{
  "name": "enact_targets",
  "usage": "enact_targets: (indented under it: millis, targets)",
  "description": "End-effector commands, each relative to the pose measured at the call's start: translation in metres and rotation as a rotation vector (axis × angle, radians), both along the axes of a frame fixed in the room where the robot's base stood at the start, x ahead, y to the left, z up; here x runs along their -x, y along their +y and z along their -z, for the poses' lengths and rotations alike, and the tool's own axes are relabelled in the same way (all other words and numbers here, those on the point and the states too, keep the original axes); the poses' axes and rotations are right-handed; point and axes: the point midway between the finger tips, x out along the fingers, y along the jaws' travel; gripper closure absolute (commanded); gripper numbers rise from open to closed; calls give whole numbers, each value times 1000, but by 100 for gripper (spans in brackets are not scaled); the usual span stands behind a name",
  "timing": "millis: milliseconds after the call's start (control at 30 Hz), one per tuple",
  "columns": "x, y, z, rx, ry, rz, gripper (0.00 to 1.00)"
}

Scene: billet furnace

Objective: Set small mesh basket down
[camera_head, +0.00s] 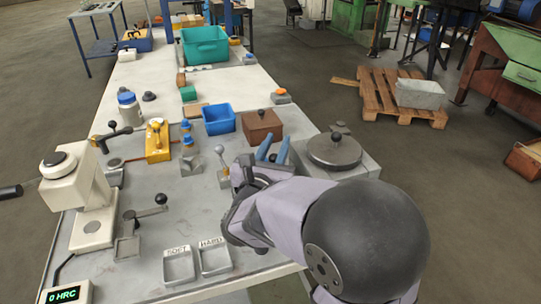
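My gripper (273,152) is over the right part of the grey bench, beside a brown box (262,126). Its two blue fingers stand apart with a gap between the tips, and I see nothing held in that gap. I cannot make out a small mesh basket anywhere in this view. My wrist and arm come in from the lower right and hide part of the bench's right edge and whatever lies under them.
Two trays, marked SOFT (179,268) and HARD (214,258), sit at the near edge. A hardness tester (80,190) stands left. A round-topped unit (334,152) stands right of my gripper. A blue bin (219,119) lies beyond. Bare bench (190,215) shows mid-left.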

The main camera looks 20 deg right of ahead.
Motion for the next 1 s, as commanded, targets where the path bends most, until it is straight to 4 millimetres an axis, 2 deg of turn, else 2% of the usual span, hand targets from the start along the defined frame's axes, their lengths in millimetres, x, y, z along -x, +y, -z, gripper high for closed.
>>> enact_targets:
  millis: [200, 267, 700, 1000]
  targets:
    - [0, 0, -16, 0, 0, 0, 76]
    - [10, 9, -10, 0, 0, -5, 76]
    - [75, 52, -9, -2, -1, -5, 76]
    - [96, 65, -9, 0, -4, -1, 76]
